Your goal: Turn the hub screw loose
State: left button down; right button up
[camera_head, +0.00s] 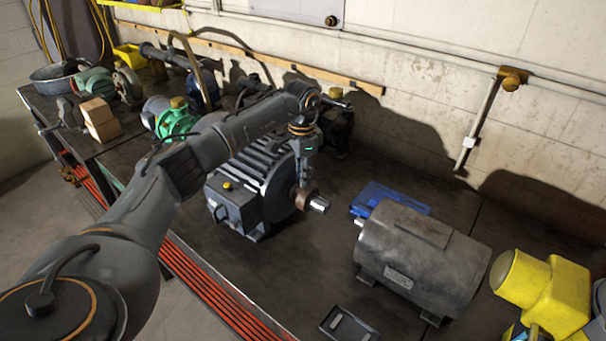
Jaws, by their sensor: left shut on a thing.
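A dark grey finned motor (240,200) stands on the bench in the middle, its shaft end towards the right. A brown hub (309,198) sits on its silver shaft (320,206). My left gripper (304,183) points down at the top of the hub, with its fingers shut on the hub screw. The screw itself is hidden between the fingertips and too small to make out. My left arm reaches in from the lower left and passes in front of part of the finned motor. My right gripper is not in view.
A grey cylindrical motor (415,262) and a blue flat case (392,197) lie to the right. A small dark tray (349,325) is at the front edge. A yellow machine (555,295) stands far right. A green motor (178,122) and wooden block (100,119) are left.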

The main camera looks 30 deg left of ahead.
pick_arm(q)
jog(key=shift+s+f, duration=0.2)
jog(key=shift+f, duration=0.15)
jog(key=c, duration=1.6)
grip_release()
jog(key=shift+o, duration=0.2)
jog(key=shift+w+a, duration=0.1)
jog(key=shift+w, duration=0.15)
jog(key=shift+r, duration=0.1)
notch_tip(320, 180, up, 12)
